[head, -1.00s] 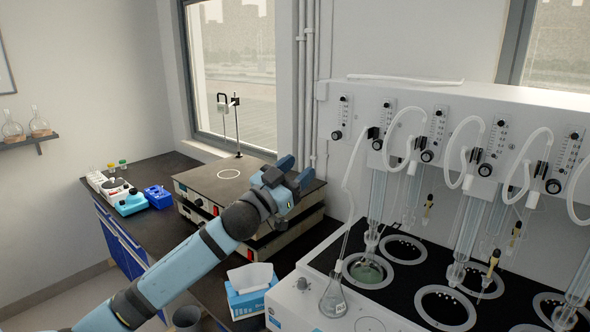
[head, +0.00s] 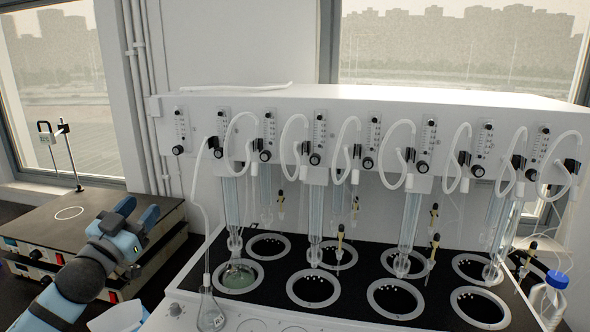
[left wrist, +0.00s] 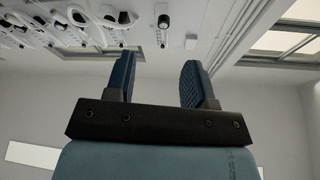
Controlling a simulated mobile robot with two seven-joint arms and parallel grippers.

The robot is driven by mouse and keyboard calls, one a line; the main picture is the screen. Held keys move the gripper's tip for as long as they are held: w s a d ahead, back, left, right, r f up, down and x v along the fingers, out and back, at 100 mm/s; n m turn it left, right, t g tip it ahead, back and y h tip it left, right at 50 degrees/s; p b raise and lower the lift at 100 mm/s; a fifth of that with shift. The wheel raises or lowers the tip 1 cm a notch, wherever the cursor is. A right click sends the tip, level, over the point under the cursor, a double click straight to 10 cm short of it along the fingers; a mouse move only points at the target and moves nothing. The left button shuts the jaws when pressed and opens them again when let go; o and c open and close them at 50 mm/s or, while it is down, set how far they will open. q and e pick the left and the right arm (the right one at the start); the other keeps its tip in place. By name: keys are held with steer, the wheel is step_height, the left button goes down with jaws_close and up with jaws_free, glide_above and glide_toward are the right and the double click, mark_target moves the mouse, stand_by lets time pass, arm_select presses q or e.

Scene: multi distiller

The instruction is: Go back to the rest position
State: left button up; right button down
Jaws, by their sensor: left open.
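My left gripper (head: 137,214) is at the left of the head view, its blue arm coming in from the lower left. It appears in front of the black-topped hotplate device (head: 40,222). In the left wrist view the two blue fingers (left wrist: 158,82) stand apart with nothing between them, so it is open and empty. Behind them are the wall, the ceiling and part of the distiller, seen tilted. My right gripper is not in view.
The white multi distiller (head: 400,110) fills the middle and right, with several round wells, glass tubes and hoses. A flask (head: 211,312) stands at its front left. A white bottle (head: 547,298) is at the right edge. A tissue box (head: 118,318) is at the bottom left.

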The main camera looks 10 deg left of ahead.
arm_select(q)
steer(key=s+d+f+n+g+y+p, duration=0.1)
steer(key=s+d+f+g, duration=0.2)
steer(key=f, duration=0.8)
steer(key=s+d+f+n+g+y+p, duration=0.1)
steer(key=s+d+f, duration=0.35)
steer(key=f, duration=0.65)
steer(key=s+d+f+g+p, duration=0.1)
steer(key=s+d+f+g, duration=0.2)
steer(key=s+f, duration=0.6)
steer(key=s+d+f+g+p, duration=0.1)
steer(key=s+d+f+g, duration=0.2)
steer(key=s+d+f, duration=0.4)
steer(key=s+f, duration=0.3)
steer(key=s, duration=0.3)
steer(key=shift+h, duration=0.3)
steer(key=shift+f, duration=0.1)
